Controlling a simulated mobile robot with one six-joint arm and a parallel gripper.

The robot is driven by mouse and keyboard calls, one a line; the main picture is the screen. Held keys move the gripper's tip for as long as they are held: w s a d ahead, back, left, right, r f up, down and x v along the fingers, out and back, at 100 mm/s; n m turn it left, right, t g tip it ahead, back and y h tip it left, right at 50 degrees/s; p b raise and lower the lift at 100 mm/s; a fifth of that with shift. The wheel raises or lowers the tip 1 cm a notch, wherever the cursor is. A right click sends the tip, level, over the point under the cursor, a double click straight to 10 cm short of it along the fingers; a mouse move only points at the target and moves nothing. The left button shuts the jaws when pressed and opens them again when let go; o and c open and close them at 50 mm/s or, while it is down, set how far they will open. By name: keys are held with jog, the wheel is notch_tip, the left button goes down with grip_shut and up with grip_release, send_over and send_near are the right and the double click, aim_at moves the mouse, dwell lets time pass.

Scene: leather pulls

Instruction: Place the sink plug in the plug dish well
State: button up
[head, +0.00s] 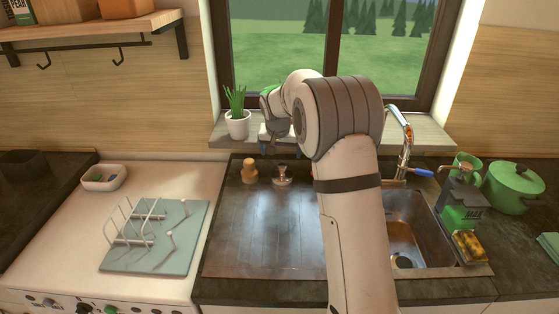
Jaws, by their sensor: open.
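A small metal piece with an upright knob and a wider round base (283,175), which looks like the sink plug, stands on the dark metal drainboard left of the sink. I cannot tell whether its base is part of the plug or a separate dish. No plug dish well shows clearly. My gripper (281,150) is above and behind this piece, near the window sill, and is open. My arm hides most of the gripper and part of the drainboard and sink.
A wooden peg-like piece (250,171) stands just left of the metal piece. A potted plant (237,122) is on the sill. The faucet (404,140), sink (413,226) and sponge (468,246) are at right. A rack (150,232) and white tray (104,178) are at left. The drainboard's front is clear.

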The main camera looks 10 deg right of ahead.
jog(key=s+d+r+n, duration=0.1)
jog(key=s+r, duration=0.4)
jog(key=s, duration=0.5)
jog(key=s+d+r+n, duration=0.1)
jog(key=s+r, duration=0.3)
jog(key=s, duration=0.6)
jog(key=s+a+f+n+g+y, duration=0.1)
jog(key=s+f, duration=0.1)
jog(key=s, duration=2)
jog(key=shift+f+n, duration=0.4)
